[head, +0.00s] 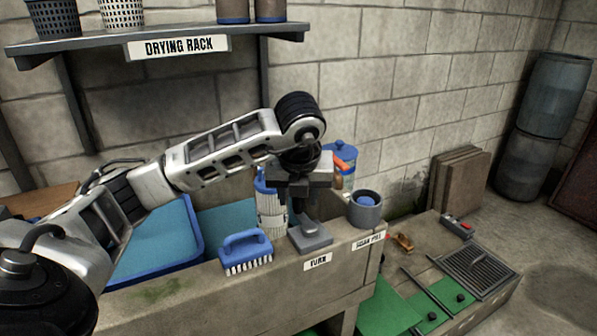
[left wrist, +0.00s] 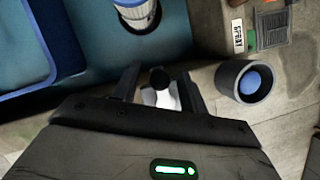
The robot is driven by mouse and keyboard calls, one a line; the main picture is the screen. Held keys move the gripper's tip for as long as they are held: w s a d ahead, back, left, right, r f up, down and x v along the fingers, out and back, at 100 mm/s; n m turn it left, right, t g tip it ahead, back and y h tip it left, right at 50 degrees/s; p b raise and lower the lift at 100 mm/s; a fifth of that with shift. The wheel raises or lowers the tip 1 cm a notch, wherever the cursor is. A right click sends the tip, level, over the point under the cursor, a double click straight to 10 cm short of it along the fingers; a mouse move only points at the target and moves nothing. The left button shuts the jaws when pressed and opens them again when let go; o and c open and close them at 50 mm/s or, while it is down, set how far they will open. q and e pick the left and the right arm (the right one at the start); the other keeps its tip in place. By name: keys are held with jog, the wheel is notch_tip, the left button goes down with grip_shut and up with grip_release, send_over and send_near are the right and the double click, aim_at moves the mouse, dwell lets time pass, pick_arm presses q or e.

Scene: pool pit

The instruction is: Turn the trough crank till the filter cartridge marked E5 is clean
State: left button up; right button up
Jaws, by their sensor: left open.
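A white pleated filter cartridge with a blue top (head: 271,212) stands in the trough (head: 215,290), just left of my left gripper (head: 302,198). Its lower part is hidden behind the trough wall and brush, and no E5 mark is readable. It also shows at the top of the left wrist view (left wrist: 137,14). The grey crank stand (head: 311,238) is on the trough rim above a TURN label. My left gripper points down over it, open. In the left wrist view a black knob (left wrist: 160,78) on a pale shaft lies between the fingers (left wrist: 160,90); contact is unclear. My right gripper is out of view.
A blue brush (head: 247,251) lies on the rim left of the stand. A grey cup with a blue ball (head: 366,208) is to the right. A blue tray (head: 160,245) sits in the trough. A drying rack shelf (head: 160,38) hangs above. Open floor lies at the right.

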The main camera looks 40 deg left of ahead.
pick_arm(q)
jog(key=p+v, duration=0.5)
jog(key=v, duration=1)
jog(key=shift+s+p, duration=0.15)
jog(key=shift+p, duration=0.25)
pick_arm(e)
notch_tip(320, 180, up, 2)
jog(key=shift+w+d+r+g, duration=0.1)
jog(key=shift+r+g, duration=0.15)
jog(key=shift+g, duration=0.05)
pick_arm(q)
jog(key=shift+d, duration=0.1)
